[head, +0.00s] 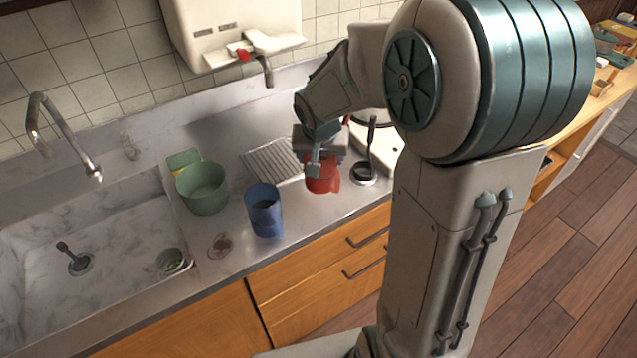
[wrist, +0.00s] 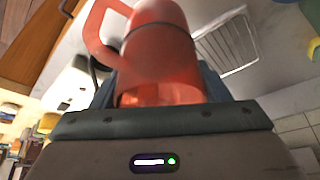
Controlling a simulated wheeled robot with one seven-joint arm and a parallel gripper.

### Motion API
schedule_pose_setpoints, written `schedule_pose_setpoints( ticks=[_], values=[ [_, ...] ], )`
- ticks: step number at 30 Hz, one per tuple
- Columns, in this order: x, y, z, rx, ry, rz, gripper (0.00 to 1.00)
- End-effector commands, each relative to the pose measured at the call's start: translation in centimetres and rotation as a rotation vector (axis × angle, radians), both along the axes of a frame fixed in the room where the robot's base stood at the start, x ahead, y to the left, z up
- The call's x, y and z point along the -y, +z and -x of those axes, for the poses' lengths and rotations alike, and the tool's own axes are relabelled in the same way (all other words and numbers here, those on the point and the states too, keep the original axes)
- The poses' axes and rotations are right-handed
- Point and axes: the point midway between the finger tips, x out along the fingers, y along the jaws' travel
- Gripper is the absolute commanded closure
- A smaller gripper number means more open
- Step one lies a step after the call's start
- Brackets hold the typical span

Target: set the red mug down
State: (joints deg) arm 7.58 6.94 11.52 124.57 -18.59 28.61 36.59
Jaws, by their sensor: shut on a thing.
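The red mug (head: 323,181) is in my gripper (head: 318,165), at the front part of the metal counter (head: 232,228), right of the blue cup (head: 263,213). My gripper is shut on the mug and covers its upper part in the head view. In the wrist view the mug (wrist: 162,55) fills the middle, between the jaws (wrist: 160,95), with its handle to the left. I cannot tell whether the mug's base touches the counter.
A wire rack (head: 268,160) lies behind the mug. A dark-handled utensil in a round holder (head: 364,178) stands close on its right. A green pot (head: 201,190) and a sponge (head: 184,158) are further left, beside the sink (head: 110,255). Bare counter lies between the blue cup and mug.

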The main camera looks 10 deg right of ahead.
Motion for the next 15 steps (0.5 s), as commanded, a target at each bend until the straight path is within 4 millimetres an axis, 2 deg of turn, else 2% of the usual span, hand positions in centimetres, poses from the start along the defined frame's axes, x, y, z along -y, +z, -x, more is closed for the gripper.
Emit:
schedule_pose_setpoints(
  ticks=[1,3,8,15],
  values=[
    [0.0,-1.1,0.0,-0.004,0.002,0.000,0.68],
    [0.0,-2.2,0.0,-0.003,0.002,0.000,0.68],
    [-0.1,-3.6,-0.1,0.000,0.002,0.000,0.68],
    [-0.1,-6.7,-0.1,0.000,0.003,0.000,0.68]
  ],
)
